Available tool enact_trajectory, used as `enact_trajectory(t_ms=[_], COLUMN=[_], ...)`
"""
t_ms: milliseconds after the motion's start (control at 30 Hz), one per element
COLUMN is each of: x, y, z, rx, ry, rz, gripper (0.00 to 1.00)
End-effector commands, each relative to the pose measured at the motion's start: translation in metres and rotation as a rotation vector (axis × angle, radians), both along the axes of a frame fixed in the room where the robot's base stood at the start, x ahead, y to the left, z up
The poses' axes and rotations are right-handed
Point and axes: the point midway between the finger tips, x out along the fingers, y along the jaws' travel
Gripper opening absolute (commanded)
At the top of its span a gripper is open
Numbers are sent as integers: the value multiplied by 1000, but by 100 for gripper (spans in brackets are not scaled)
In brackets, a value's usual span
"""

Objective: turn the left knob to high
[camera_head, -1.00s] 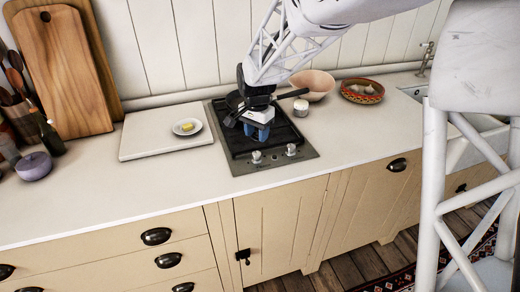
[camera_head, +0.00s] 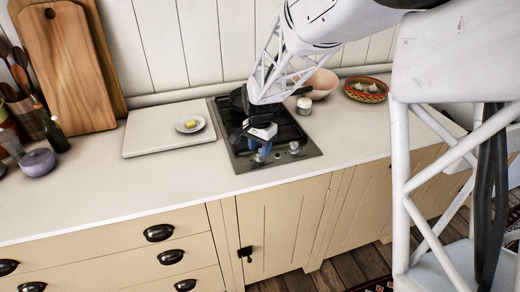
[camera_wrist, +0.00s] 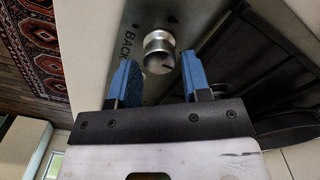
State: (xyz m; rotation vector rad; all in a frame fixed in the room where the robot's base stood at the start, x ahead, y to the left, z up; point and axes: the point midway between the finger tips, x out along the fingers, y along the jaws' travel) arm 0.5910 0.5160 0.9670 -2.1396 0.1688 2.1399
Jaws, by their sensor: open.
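The left knob (camera_head: 259,158) is a small silver knob on the front left of the black-and-steel hob (camera_head: 311,151). In the wrist view, a silver knob (camera_wrist: 158,48) with a dark pointer line stands near the word BACK on the panel. My gripper (camera_head: 262,147) is just above and behind the left knob, fingers pointing down. In the wrist view its two blue fingers (camera_wrist: 160,65) are open and apart, with the knob showing between and beyond their tips. I see no clear contact. The right knob (camera_head: 294,147) stands free to the right.
A dark pan (camera_head: 237,97) sits on the hob behind my gripper. A white board (camera_head: 150,137) with a small plate (camera_head: 190,125) lies to the left. A lidded jar (camera_head: 304,106), a pinkish bowl (camera_head: 322,81) and a patterned bowl (camera_head: 366,90) stand right and behind. The front counter is clear.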

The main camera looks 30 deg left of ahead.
Motion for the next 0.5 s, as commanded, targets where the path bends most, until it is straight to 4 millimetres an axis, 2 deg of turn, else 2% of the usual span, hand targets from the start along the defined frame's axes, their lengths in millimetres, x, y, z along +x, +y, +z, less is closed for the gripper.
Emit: enact_trajectory(t_ms=[200,500], x=[0,0], y=[0,0], z=[-11,-12], rx=[0,0], ry=[0,0], rz=[0,0], gripper=[44,42])
